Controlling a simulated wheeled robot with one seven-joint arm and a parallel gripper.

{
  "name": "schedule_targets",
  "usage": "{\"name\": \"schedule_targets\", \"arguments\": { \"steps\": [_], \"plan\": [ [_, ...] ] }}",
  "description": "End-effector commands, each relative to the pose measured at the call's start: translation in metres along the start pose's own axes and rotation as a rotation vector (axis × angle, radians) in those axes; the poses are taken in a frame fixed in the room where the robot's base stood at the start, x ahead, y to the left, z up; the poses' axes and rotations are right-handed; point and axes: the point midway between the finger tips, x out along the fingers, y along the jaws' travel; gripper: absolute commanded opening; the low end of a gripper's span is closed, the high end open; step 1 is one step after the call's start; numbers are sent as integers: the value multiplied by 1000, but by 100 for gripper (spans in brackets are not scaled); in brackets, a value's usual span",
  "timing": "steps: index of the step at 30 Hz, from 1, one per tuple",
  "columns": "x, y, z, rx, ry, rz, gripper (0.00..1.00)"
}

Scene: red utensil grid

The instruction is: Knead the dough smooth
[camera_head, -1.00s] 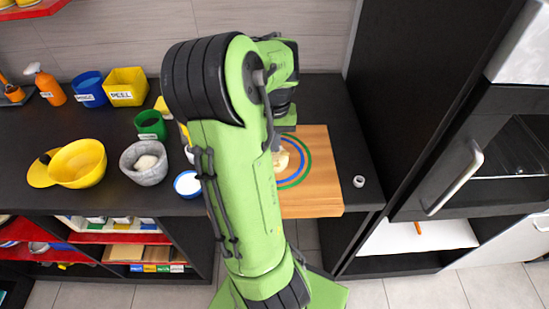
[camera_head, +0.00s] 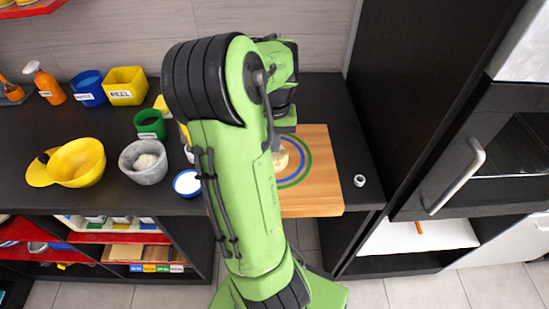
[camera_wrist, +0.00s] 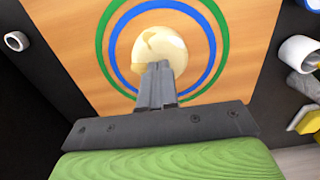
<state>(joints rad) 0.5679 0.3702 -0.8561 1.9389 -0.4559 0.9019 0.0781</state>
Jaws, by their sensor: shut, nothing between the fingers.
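The dough (camera_wrist: 160,45) is a pale, flattened round lump on the wooden board (camera_wrist: 75,25), inside the blue and green rings, in the wrist view. A darker, uneven patch shows on its upper left. My gripper (camera_wrist: 157,68) is shut and empty, its fingertips over the near edge of the dough; I cannot tell whether they touch it. In the head view the dough (camera_head: 284,157) shows only in part beside my arm, on the board (camera_head: 318,185). My arm hides the board's left part.
A grey bowl with pale contents (camera_head: 144,172), a yellow bowl (camera_head: 78,163), a green cup (camera_head: 150,125) and a blue-rimmed white cup (camera_head: 187,183) stand to the left. A small white ring (camera_head: 360,181) lies right of the board. A tall dark cabinet (camera_head: 405,90) bounds the right.

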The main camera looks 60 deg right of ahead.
Motion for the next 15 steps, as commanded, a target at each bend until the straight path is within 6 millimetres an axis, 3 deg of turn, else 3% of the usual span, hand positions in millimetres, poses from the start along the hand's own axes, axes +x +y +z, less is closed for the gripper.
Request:
{"name": "schedule_targets", "arguments": {
  "steps": [15],
  "plan": [
    [10,0,0,0,-1,0,0]
  ]
}}
